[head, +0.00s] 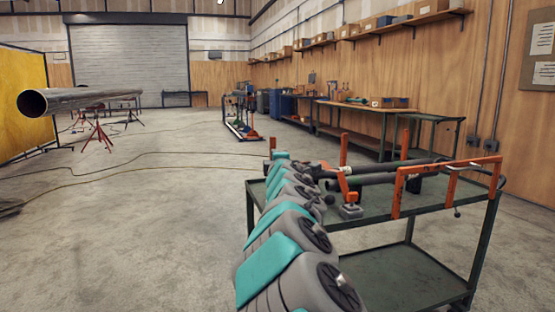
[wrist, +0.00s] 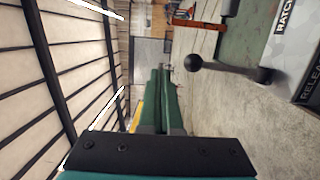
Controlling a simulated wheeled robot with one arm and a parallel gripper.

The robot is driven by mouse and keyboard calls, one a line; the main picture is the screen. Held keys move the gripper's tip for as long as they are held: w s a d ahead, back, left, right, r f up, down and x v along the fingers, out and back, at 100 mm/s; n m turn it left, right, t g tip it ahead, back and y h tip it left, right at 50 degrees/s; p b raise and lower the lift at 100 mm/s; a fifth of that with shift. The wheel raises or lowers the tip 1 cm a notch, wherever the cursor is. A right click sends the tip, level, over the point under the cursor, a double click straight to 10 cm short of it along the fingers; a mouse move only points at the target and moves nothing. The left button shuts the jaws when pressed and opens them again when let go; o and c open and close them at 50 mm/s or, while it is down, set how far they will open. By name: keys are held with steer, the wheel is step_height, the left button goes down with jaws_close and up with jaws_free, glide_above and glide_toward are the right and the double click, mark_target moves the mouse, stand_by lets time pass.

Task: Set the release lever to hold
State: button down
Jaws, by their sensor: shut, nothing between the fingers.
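The release lever (wrist: 232,69) is a dark rod with a black ball knob, seen in the wrist view. It runs left from a dark base beside a grey housing (wrist: 297,42). The housing carries partly cut-off labels reading "RATCH" and "RELEA". My gripper (wrist: 160,70) has two green fingers closed together with nothing between them. The knob is to the right of the fingertips, with a gap visible in the picture. I cannot tell the depth between them. In the head view my arm covers part of the cart, and I cannot make out the fingers or lever position clearly.
A green cart (head: 432,196) carries dark pipes and orange uprights (head: 400,192). A large pipe (head: 80,99) rests on red stands at the left. The concrete floor left of the cart is mostly clear, with cables lying across it.

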steer(key=s+d+r, duration=0.1)
steer(key=s+r, duration=0.4)
steer(key=s, duration=0.3)
steer(key=shift+d+r, duration=0.1)
steer(key=s+d+f+m+g+h, duration=0.1)
steer(key=d+f+m+h, duration=0.3)
steer(key=d, duration=0.6)
steer(key=s+d+f+m+g+h, duration=0.25)
steer(key=d+m, duration=0.25)
steer(key=d, duration=0.5)
steer(key=s+d+f+m+g+h, duration=0.3)
steer(key=s+d+f+m+g, duration=0.4)
steer(key=s+d+f, duration=0.6)
steer(key=s+f+m+g+y, duration=0.3)
steer(key=s+f+m+g, duration=0.35)
steer(key=s+f, duration=0.95)
steer(key=s+a+n+g+y, duration=0.2)
steer(key=s+a+g+y, duration=0.1)
steer(key=s+a, duration=1.2)
steer(key=s, duration=0.3)
steer(key=shift+s+f, duration=0.15)
steer(key=shift+f, duration=0.15)
